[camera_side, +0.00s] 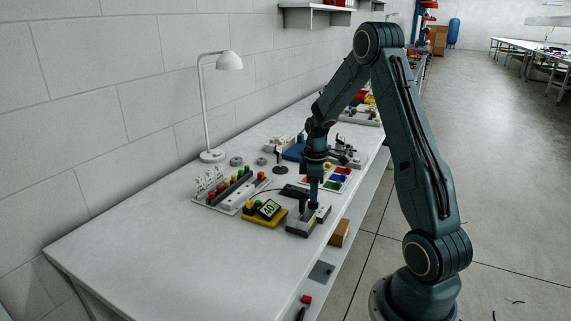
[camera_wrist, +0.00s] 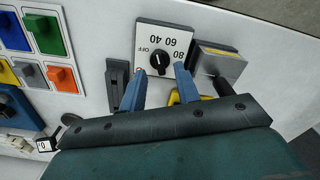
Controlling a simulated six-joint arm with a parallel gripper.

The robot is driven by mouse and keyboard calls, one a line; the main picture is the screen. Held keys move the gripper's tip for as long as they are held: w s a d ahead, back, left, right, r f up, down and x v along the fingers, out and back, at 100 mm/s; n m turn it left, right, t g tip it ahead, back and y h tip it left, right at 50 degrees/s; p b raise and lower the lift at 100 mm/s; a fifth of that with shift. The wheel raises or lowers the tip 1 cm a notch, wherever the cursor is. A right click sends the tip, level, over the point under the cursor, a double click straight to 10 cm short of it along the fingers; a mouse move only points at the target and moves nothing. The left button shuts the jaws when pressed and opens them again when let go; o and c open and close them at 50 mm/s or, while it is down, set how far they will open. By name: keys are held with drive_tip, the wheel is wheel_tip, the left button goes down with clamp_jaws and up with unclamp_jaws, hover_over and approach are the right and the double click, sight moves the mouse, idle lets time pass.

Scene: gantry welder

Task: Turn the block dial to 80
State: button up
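The dial is a round black knob (camera_wrist: 160,60) on a white plate (camera_wrist: 150,32) in the wrist view. The plate carries the marks OFF, 40, 60 and 80, seen upside down. The knob has a small pale mark, but I cannot tell which number it points at. My gripper (camera_wrist: 160,70) is open, with one blue finger on each side of the knob. I cannot tell whether the fingers touch it. In the side view my gripper (camera_side: 314,192) points down over the grey block near the bench front, and the dial is hidden there.
A dark lever block (camera_wrist: 117,82) and a grey metal-topped box (camera_wrist: 220,62) flank the dial closely. Coloured switches (camera_side: 338,178) lie behind, and a white lamp (camera_side: 212,155) by the wall. The bench's left front is clear.

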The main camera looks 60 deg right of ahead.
sight(313, 205)
drive_tip(key=shift+f, duration=1.3)
drive_tip(key=c, duration=0.6)
drive_tip(key=shift+c, duration=0.2)
